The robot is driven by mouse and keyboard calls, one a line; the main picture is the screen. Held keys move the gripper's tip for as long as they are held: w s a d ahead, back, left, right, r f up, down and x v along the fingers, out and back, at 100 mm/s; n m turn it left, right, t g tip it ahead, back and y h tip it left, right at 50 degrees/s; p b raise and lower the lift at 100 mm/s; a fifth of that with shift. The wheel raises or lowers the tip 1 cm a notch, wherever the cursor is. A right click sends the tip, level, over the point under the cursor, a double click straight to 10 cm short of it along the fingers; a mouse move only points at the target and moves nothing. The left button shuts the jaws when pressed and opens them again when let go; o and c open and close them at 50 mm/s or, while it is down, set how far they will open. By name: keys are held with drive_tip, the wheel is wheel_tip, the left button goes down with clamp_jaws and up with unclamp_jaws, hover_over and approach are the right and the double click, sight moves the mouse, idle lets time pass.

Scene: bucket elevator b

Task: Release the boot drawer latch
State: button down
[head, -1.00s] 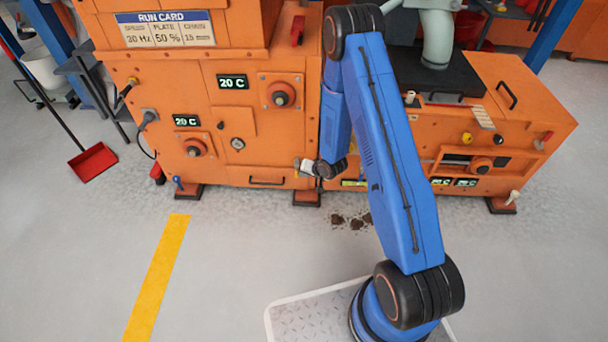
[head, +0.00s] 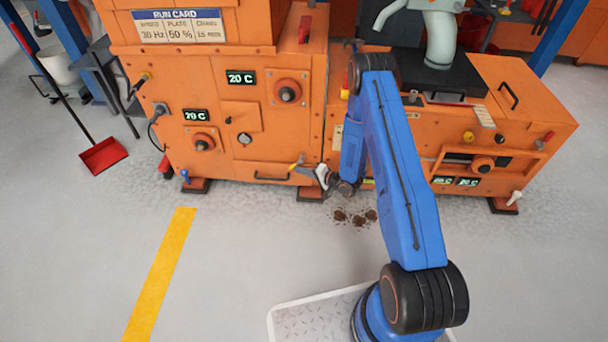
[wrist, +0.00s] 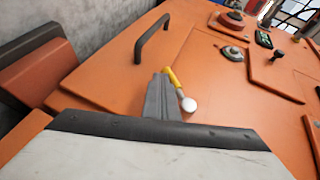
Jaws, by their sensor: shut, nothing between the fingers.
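The boot drawer is the low orange front panel with a black bar handle (head: 271,178), at the bottom of the orange machine. The handle also shows in the wrist view (wrist: 152,38). The latch (head: 296,164) is a small yellow lever to the right of the handle. In the wrist view the yellow latch (wrist: 173,77) has a pale round end and lies just right of my fingers. My gripper (head: 306,170) is shut and empty, its fingertips close by the latch. I cannot tell whether they touch. The wrist view shows my gripper (wrist: 161,86) pointing at the panel.
Dark spilled material (head: 357,217) lies on the floor below my wrist. A blue-handled valve (head: 185,175) is at the machine's lower left. A red dustpan (head: 104,155) stands farther left. The floor in front of the machine is mostly clear.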

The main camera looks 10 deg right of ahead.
drive_tip(key=shift+w+a+r+m+t+y, duration=0.15)
drive_tip(key=shift+a+r+y, duration=0.05)
drive_tip(key=shift+a, duration=0.3)
drive_tip(key=shift+w+a+r+m+t+y, duration=0.1)
drive_tip(key=shift+w+a+r+y, duration=0.15)
drive_tip(key=shift+a, duration=0.25)
drive_tip(key=shift+w+a+r+m+t+y, duration=0.1)
drive_tip(key=shift+a+r+m+t+y, duration=0.1)
drive_tip(key=shift+a, duration=0.4)
idle(1.0)
drive_tip(key=s+d+f, duration=0.5)
drive_tip(key=s+d, duration=0.2)
drive_tip(key=s, duration=0.1)
drive_tip(key=shift+d+f, duration=0.15)
drive_tip(key=shift+d, duration=0.2)
idle(0.3)
drive_tip(key=shift+s, duration=0.1)
